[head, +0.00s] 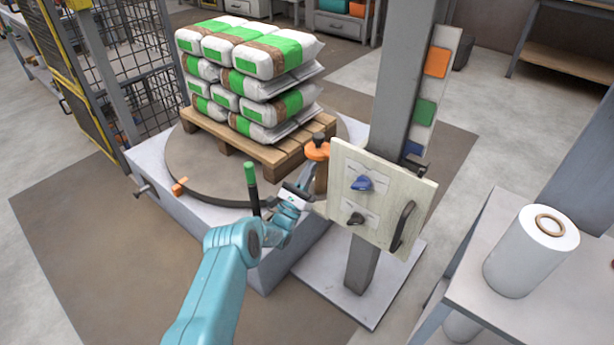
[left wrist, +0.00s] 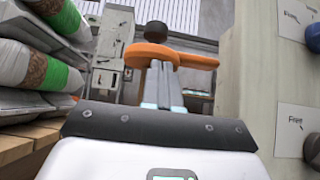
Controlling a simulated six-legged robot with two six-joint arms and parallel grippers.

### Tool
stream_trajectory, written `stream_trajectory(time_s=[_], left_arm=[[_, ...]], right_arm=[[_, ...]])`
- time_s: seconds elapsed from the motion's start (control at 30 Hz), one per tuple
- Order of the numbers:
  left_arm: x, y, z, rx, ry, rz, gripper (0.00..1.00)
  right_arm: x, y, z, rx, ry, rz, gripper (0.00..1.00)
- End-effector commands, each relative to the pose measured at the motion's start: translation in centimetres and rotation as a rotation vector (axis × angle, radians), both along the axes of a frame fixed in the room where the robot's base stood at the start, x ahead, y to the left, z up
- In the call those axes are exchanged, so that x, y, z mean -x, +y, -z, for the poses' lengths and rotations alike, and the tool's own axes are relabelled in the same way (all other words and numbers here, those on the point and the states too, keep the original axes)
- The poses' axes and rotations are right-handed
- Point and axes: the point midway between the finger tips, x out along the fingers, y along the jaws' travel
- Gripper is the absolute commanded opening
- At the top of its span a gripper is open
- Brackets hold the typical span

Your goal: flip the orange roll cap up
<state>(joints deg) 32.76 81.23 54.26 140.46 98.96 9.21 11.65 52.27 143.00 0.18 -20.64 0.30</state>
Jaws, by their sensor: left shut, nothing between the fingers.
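The orange roll cap (head: 317,150) has a black knob on top and sits beside the left edge of the pale panel, near the pallet corner. In the left wrist view the cap (left wrist: 160,56) lies straight ahead, with an orange arm reaching to the right. My left gripper (head: 303,186) is shut and empty, just below and in front of the cap. In the left wrist view its fingertips (left wrist: 163,80) overlap the cap's lower edge; I cannot tell whether they touch. My right gripper is not in view.
The pale panel (head: 345,222) with blue and black knobs and a black handle stands close to the right of the gripper. Stacked bags (head: 255,62) on a wooden pallet (head: 210,133) stand to the left. A grey post (head: 398,90) rises behind the panel.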

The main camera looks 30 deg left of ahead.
Motion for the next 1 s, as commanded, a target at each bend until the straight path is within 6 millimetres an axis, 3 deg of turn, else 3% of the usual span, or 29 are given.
stream_trajectory(time_s=[0.67, 1.0], left_arm=[[0.0, 0.4, -0.7, -0.001, -0.001, -0.001, 0.0], [-0.1, 1.1, -2.3, -0.001, -0.002, -0.001, 0.0]], right_arm=[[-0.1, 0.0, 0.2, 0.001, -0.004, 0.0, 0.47], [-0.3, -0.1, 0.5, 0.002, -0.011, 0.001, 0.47]])
